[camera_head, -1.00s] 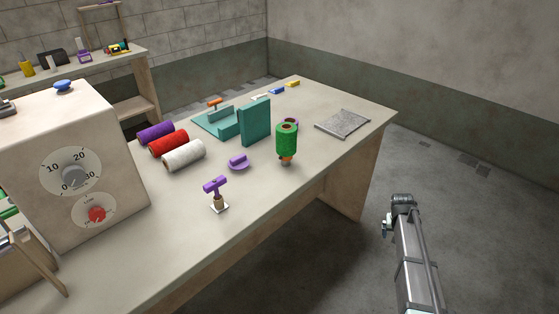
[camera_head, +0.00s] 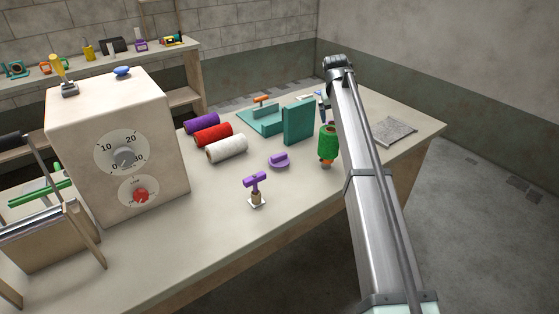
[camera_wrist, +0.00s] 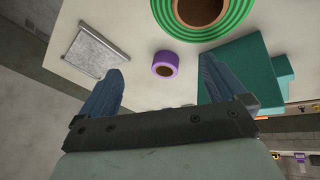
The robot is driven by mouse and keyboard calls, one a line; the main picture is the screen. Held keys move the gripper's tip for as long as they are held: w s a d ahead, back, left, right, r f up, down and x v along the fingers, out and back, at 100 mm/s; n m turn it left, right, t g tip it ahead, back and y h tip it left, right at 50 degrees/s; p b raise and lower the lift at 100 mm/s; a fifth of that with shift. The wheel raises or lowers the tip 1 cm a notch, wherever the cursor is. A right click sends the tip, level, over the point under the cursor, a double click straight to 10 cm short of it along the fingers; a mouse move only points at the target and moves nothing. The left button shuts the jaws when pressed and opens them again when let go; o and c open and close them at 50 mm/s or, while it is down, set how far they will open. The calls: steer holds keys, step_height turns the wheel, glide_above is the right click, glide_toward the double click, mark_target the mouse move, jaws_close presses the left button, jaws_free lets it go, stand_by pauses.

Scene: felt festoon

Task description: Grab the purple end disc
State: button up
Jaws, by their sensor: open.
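A purple disc with a raised bar-like grip (camera_head: 279,162) lies flat on the bench in the head view, in front of the teal upright plate (camera_head: 299,121). In the wrist view a purple ring-shaped roll with a brown centre (camera_wrist: 164,65) shows between my fingers; it seems a separate thing from the barred disc, which I do not see there. My gripper (camera_wrist: 162,74) is open and empty, its two blue fingers apart above the bench. In the head view my arm hides most of the gripper and the purple roll.
A green spool (camera_head: 328,139) stands beside my arm; its top (camera_wrist: 201,10) is close in the wrist view. A purple T-handle (camera_head: 256,182) stands nearer the front. Purple, red and white (camera_head: 227,148) thread rolls lie left. A grey mat (camera_head: 395,131) lies right.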

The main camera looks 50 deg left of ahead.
mark_target(279, 155)
steer(key=s+a+f+n+g+h, duration=0.1)
steer(key=s+a+n+g, duration=0.2)
steer(key=s, duration=0.7)
steer(key=s+a+f+n+g+h, duration=0.1)
steer(key=s+a+n, duration=0.1)
steer(key=s+a, duration=0.5)
steer(key=f, duration=0.4)
steer(key=s+d+f, duration=0.1)
steer(key=f, duration=0.3)
steer(key=s+f, duration=0.1)
steer(key=f, duration=0.4)
steer(key=shift+d+f, duration=0.1)
steer(key=shift+d, duration=0.3)
steer(key=c, duration=0.8)
